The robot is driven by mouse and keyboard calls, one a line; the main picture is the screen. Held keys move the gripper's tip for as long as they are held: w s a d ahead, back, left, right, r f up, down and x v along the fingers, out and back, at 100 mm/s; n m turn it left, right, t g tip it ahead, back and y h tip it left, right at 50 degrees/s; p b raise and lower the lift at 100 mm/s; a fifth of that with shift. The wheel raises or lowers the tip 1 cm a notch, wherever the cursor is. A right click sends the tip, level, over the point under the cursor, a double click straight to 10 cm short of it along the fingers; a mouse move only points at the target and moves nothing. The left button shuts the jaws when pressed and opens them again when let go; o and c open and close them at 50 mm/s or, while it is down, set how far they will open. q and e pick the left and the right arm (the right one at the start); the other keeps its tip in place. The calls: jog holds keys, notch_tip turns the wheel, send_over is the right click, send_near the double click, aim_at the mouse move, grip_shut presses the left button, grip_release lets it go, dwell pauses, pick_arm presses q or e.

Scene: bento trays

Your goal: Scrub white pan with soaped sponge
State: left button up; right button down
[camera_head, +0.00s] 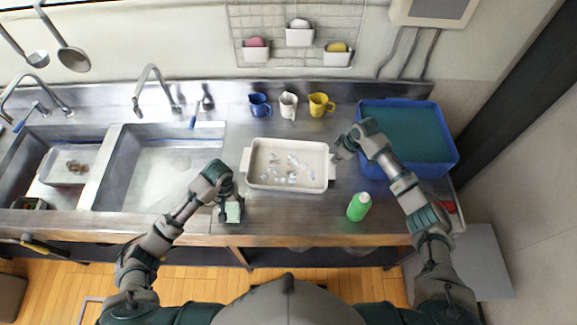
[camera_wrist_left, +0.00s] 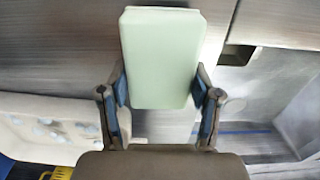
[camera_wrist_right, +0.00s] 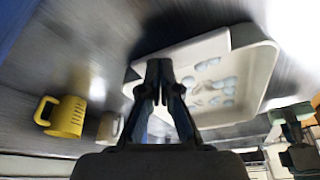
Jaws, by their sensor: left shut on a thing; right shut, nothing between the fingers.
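The white pan (camera_head: 285,186) sits on the steel counter with several pale blue-white spots on its floor. It also shows in the left wrist view (camera_wrist_left: 50,104) and the right wrist view (camera_wrist_right: 262,62). My left gripper (camera_head: 227,203) is shut on the pale green sponge (camera_head: 233,212), just left of the pan's near left corner. The sponge stands out between the two fingers in the left wrist view (camera_wrist_left: 160,60). My right gripper (camera_head: 338,154) is shut and empty at the pan's right end; I cannot tell whether it touches the pan handle.
A green bottle (camera_head: 358,207) stands at the front right. A blue tub (camera_head: 437,166) is at the right. Blue (camera_head: 259,106), white (camera_head: 288,106) and yellow (camera_head: 320,105) mugs stand behind the pan. A sink (camera_head: 160,170) lies to the left. The counter between pan and bottle is clear.

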aim_at(276, 169)
pick_arm(q)
jog(key=shift+f, duration=0.1)
dwell(0.4)
jog(key=shift+w+a, duration=0.15)
jog(key=shift+w, duration=0.05)
jog(key=shift+n, duration=0.4)
jog(key=w, duration=0.1)
jog(key=w+a+r, duration=0.1)
jog(key=w, duration=0.3)
jog(key=shift+w+a+r, duration=0.2)
jog(key=shift+a+r, duration=0.05)
jog(key=shift+r, duration=0.15)
jog(key=w+d+r+n, duration=0.1)
jog(key=w+d+n, duration=0.1)
jog(key=w+n, duration=0.1)
jog(key=w+d+r+n, duration=0.1)
jog(key=w+r+n, duration=0.1)
jog(key=w+n, duration=0.2)
jog(key=w+d+r+n, duration=0.1)
jog(key=w+d+n, duration=0.1)
jog(key=w, duration=0.3)
jog(key=shift+w+d+r+n, duration=0.25)
jog(key=shift+d+n, duration=0.05)
jog(key=shift+n, duration=0.4)
jog(key=s+d+n, duration=0.2)
jog(key=d+n, duration=0.5)
jog(key=d, duration=0.4)
jog(key=shift+d+f, duration=0.1)
jog(key=shift+f, duration=2.85)
jog(key=shift+f, duration=0.95)
